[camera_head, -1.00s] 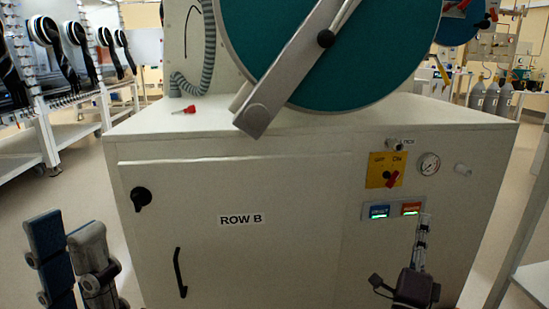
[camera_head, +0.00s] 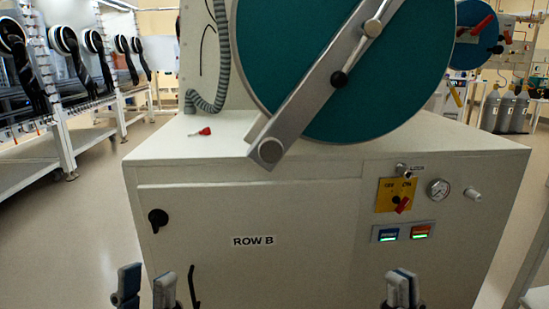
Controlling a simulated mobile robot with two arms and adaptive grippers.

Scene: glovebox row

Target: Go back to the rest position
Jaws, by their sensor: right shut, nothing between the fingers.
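My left gripper (camera_head: 147,287) shows at the bottom left edge. Its two fingers stand upright with a gap between them, and nothing is in the gap. My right gripper (camera_head: 402,286) shows at the bottom edge, right of the middle, in front of the cabinet's lower front. Its fingers are together and hold nothing. The rest of both arms is out of view.
The white cabinet marked ROW B (camera_head: 300,215) fills the middle, with a round teal door (camera_head: 330,90) above it. Its front carries a yellow switch plate (camera_head: 388,196), a gauge (camera_head: 438,189) and a black knob (camera_head: 158,219). A red-headed key-like item (camera_head: 204,131) lies on top. Floor (camera_head: 85,225) is clear at left.

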